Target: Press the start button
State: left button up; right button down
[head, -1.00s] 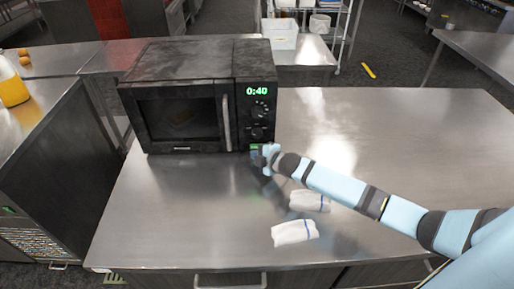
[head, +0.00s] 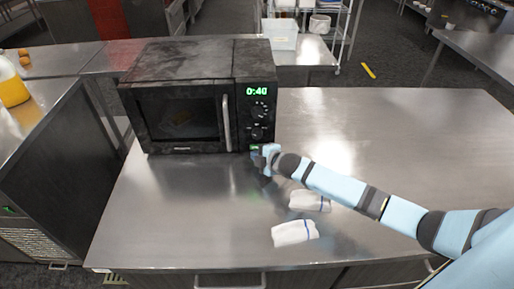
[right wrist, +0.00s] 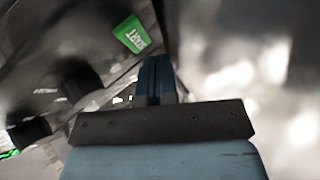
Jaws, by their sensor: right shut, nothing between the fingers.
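The black microwave (head: 180,95) stands on the steel table, its door shut and its display (head: 257,91) reading 0:40. The green start button (right wrist: 131,35) is low on its control panel; in the head view a bit of it (head: 255,148) shows just above my right gripper. My right gripper (head: 261,160) is shut and empty, close in front of the panel's lower part. In the right wrist view its fingertips (right wrist: 157,72) appear beside and below the button; I cannot tell whether they touch the microwave. My left gripper is out of view.
Two folded white cloths (head: 294,232) (head: 309,201) lie on the steel table (head: 420,140), near and under my right forearm. The table's right side is clear. Dark knobs (right wrist: 80,82) sit on the panel near the button.

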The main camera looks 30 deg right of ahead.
jog(key=shift+w, duration=0.1)
dwell(0.7)
jog(key=shift+w+d, duration=0.2)
jog(key=shift+w, duration=0.1)
